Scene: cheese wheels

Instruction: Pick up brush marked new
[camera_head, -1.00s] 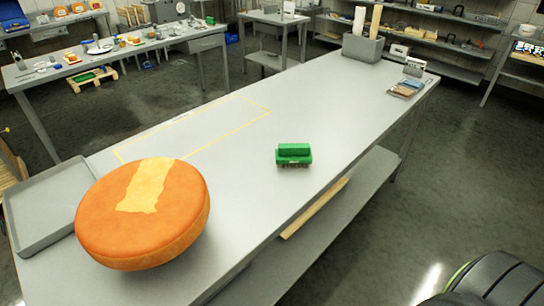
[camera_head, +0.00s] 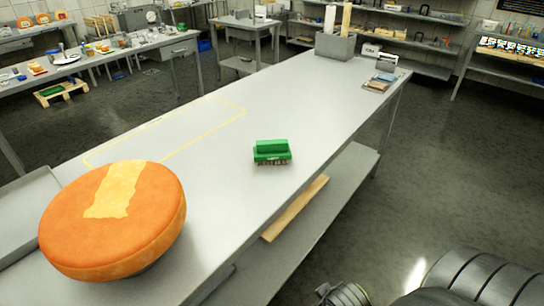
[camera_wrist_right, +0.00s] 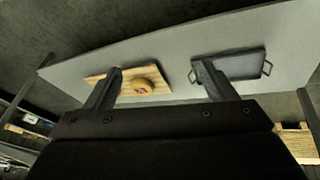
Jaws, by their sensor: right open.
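A green brush (camera_head: 271,151) with bristles pointing down sits on the grey metal table (camera_head: 215,215), right of the cheese wheel. No "new" marking can be read on it at this size. My right gripper (camera_wrist_right: 160,82) shows in the right wrist view with its two dark fingers wide apart and nothing between them. That view faces another surface, and the brush is not in it. In the head view, dark rounded parts of my own arm show at the lower right, without fingertips. My left gripper is not in view.
A large orange cheese wheel (camera_head: 150,225) stands at the table's near left, by a grey tray (camera_head: 25,205). A yellow outline (camera_head: 185,145) marks the table. A grey holder (camera_head: 335,46) stands at the far end. The wrist view shows a wooden board (camera_wrist_right: 100,78) and a dark tray (camera_wrist_right: 232,66).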

